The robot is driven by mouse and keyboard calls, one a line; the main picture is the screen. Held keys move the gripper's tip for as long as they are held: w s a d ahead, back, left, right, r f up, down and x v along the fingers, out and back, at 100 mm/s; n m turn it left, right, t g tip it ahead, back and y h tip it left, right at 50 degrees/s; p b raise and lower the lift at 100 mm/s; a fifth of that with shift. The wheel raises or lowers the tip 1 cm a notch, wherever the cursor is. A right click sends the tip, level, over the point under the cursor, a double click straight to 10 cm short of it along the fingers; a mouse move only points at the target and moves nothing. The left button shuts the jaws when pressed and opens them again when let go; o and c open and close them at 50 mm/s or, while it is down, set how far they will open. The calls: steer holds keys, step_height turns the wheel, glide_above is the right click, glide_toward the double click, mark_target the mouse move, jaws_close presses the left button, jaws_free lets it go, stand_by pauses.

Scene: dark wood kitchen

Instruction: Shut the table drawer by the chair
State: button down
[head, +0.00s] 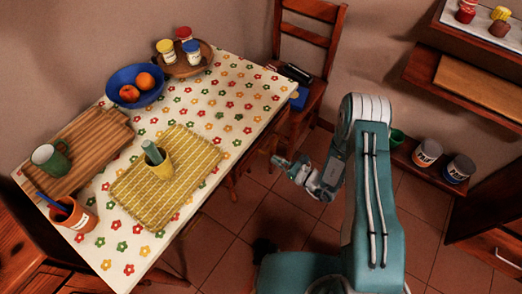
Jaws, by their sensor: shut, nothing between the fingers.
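The table (228,62) has a white flowered cloth and fills the left and middle of the head view. The chair (310,38) is brown wood and stands at its far right end. Under the table's right edge, near the chair, dark wood that looks like the drawer (262,146) sticks out past the cloth. Its front and handle are too dark and small to make out, and I cannot tell how far it is out. My gripper (280,162) is shut and empty, just right of this wood. I cannot tell whether they touch.
Dark and blue items lie on the chair seat (312,97). The tabletop holds a blue fruit bowl (122,101), a round tray (204,63), mugs and a yellow mat (133,198). Shelves with cans (427,152) stand at right. Tiled floor (215,240) is clear beside the table.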

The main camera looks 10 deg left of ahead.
mark_target(256, 147)
steer(key=x, duration=0.6)
steer(key=shift+w+a, duration=0.15)
steer(key=shift+a, duration=0.15)
steer(key=shift+a, duration=0.1)
steer(key=x, duration=0.4)
steer(key=shift+w+a+r, duration=0.1)
steer(key=shift+w+a, duration=0.1)
steer(key=shift+a, duration=0.15)
steer(key=shift+d, duration=0.2)
steer(key=shift+a+r, duration=0.1)
steer(key=shift+w, duration=0.1)
